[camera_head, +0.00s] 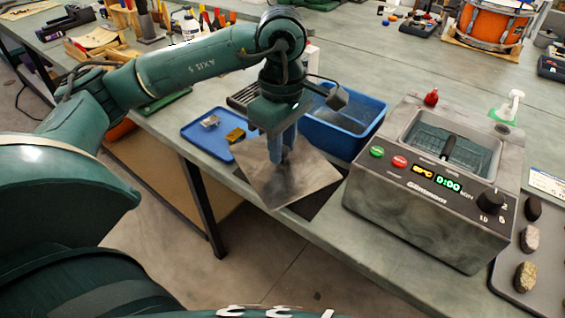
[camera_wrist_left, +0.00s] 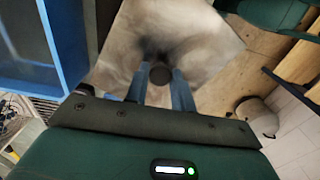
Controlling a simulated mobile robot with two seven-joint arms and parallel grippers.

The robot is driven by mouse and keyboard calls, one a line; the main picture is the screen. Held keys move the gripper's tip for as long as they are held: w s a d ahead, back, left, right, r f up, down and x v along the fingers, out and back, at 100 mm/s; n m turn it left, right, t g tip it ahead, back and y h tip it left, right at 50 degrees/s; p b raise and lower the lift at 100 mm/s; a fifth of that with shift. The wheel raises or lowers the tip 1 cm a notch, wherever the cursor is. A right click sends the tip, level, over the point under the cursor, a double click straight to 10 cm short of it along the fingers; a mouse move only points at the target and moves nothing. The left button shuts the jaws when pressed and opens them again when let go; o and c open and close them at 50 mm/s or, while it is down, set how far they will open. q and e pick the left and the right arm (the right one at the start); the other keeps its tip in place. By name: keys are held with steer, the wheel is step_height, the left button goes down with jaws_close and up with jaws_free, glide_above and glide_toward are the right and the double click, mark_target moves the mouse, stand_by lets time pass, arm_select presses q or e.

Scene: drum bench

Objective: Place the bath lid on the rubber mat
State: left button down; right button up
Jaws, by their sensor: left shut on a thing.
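The bath lid (camera_head: 297,183) is a flat, square, grey metal plate with a dark knob. My left gripper (camera_head: 281,158) is above it, with its blue fingers shut on the knob. The wrist view shows the lid (camera_wrist_left: 195,25) beyond the fingers, with the knob (camera_wrist_left: 160,74) between the tips of my left gripper (camera_wrist_left: 160,82). A dark patch, apparently the rubber mat (camera_head: 325,198), shows at the bench's front edge, mostly hidden behind the lid. I cannot tell whether the lid touches it. My right gripper is not in view.
A blue tub (camera_head: 340,138) stands close behind the lid. A blue tray (camera_head: 203,133) with small metal parts lies to its left. The grey bath unit (camera_head: 425,205), its tank open, stands to the right, beside a tray of stones (camera_head: 545,262). Bare bench (camera_head: 400,60) shows farther back.

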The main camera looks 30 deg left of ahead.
arm_select(q)
steer(key=shift+f, duration=2.25)
steer(key=shift+f+b, duration=0.2)
steer(key=shift+b, duration=0.15)
steer(key=c, duration=1.2)
jaws_free()
steer(key=shift+r, duration=0.2)
step_height(320, 180, up, 12)
steer(key=shift+r+p, duration=0.1)
steer(key=shift+p, duration=0.55)
